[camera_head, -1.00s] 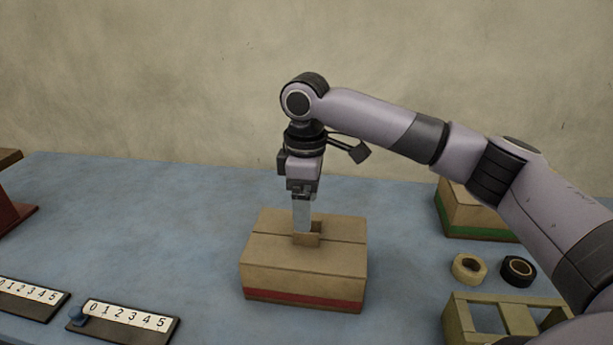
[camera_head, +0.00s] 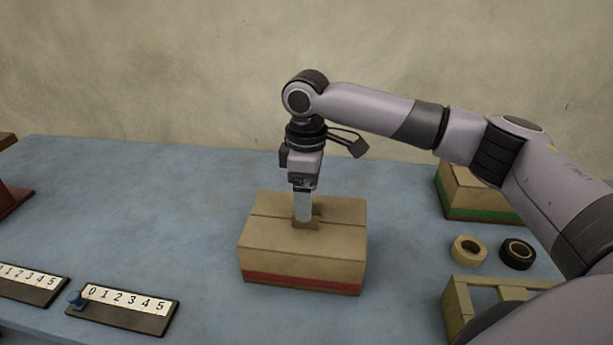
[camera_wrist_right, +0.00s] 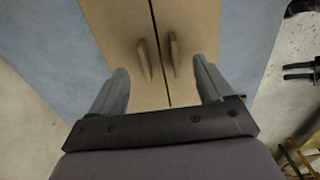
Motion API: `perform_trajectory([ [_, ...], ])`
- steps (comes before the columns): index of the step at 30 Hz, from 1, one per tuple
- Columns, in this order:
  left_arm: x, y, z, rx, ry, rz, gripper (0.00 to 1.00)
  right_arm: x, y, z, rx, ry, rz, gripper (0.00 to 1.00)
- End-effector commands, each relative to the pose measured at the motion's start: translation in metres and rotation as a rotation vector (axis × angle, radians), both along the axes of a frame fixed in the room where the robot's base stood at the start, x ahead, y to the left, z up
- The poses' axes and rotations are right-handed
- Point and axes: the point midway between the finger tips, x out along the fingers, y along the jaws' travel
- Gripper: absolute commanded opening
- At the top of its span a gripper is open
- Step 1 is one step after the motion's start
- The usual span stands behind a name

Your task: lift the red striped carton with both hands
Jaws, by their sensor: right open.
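The red striped carton (camera_head: 302,262) stands on the blue table in the middle of the head view, with a red band low on its front side. Two upright tabs rise from its top near the middle. My right gripper (camera_head: 304,220) points straight down at the carton's top, its fingers at the tabs. In the right wrist view, the carton top (camera_wrist_right: 205,25) shows a dark seam, and the two tabs lie between the spread fingers of my right gripper (camera_wrist_right: 160,88). The gripper is open. My left gripper is not in view.
A green striped carton (camera_head: 470,205) stands at the right, partly behind my right arm. Two tape rolls, tan (camera_head: 468,250) and black (camera_head: 517,254), lie before it, near a wooden frame (camera_head: 460,310). Number strips (camera_head: 124,309) lie at the front left. Table left of the carton is clear.

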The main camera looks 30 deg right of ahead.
Motion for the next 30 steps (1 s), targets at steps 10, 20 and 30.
perform_trajectory([
  [10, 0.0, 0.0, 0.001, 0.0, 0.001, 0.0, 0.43, 0.0, 0.0, -0.028, 0.001, -0.001, 0.001, 0.8],
  [20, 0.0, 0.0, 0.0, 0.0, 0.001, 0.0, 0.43, 0.0, 0.0, -0.028, 0.001, -0.001, 0.001, 0.51],
  [30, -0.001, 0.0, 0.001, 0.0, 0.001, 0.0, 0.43, 0.0, 0.0, -0.027, 0.002, -0.001, 0.001, 0.01],
])
